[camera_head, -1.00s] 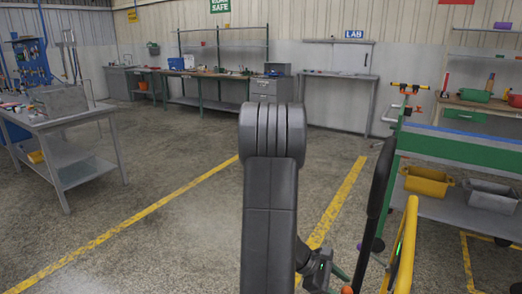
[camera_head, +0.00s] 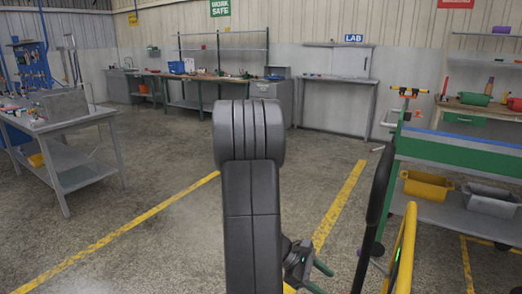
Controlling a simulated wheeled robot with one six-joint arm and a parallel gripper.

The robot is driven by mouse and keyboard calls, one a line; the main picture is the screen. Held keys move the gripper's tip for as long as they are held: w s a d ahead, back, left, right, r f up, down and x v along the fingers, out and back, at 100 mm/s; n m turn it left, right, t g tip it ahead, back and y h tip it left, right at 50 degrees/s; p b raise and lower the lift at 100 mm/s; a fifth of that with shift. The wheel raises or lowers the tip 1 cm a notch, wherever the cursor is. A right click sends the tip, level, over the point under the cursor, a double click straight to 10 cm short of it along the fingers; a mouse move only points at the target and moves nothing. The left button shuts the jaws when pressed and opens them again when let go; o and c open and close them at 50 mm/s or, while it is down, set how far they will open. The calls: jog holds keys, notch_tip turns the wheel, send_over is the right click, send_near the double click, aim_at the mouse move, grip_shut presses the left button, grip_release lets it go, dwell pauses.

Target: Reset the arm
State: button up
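My arm (camera_head: 250,190) stands upright in the middle of the head view. My gripper (camera_head: 320,278) shows low, just right of the arm. Its two green fingers point right and stand apart, with nothing visible between them. The gripper is apart from both hoses in the picture. The lower ends of the hoses are cut off by the frame.
A green-edged cart (camera_head: 455,150) with a yellow bin (camera_head: 426,185) and a grey bin (camera_head: 489,198) stands at the right. A grey workbench (camera_head: 75,121) stands at the left. Benches line the back wall. The floor between, with yellow lines, is clear.

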jog(key=b+x, duration=0.2)
jog(key=x, duration=0.7)
jog(key=shift+s+d+f, duration=0.1)
jog(key=shift+f, duration=0.15)
jog(key=shift+w+a+f+g+h+b, duration=0.15)
jog(key=shift+a+f+h+b, duration=0.1)
jog(key=shift+f+h, duration=0.15)
jog(key=shift+w+a+f+g+h+b, duration=0.2)
jog(key=shift+a+f+h, duration=0.1)
jog(key=shift+f, duration=0.1)
notch_tip(320, 180, down, 10)
jog(key=n+g+h+b, duration=0.3)
jog(key=h+b, duration=0.6)
jog(key=b, duration=0.2)
jog(key=shift+a+f+h, duration=0.2)
jog(key=shift+a+h, duration=0.2)
jog(key=shift+a, duration=0.05)
